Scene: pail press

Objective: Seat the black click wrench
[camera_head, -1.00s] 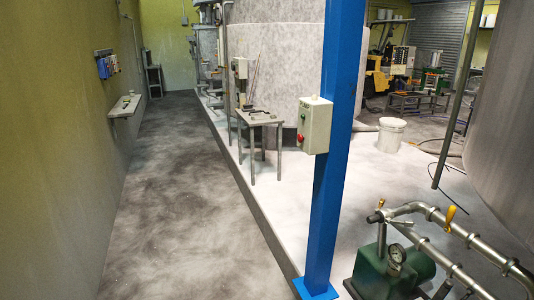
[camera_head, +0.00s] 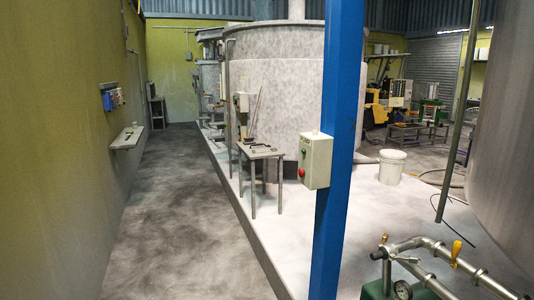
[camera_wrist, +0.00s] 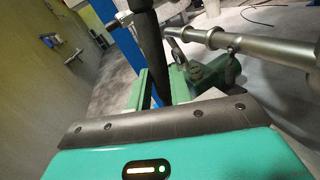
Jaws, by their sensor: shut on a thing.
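My gripper and the wrench do not show in the head view.
In the head view a blue post (camera_head: 340,150) carries a switch box (camera_head: 317,160). A small table (camera_head: 260,153) with tools, a white pail (camera_head: 391,166) and a large tank (camera_head: 280,80) stand on the raised floor. The grey aisle (camera_head: 175,220) at left is clear.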

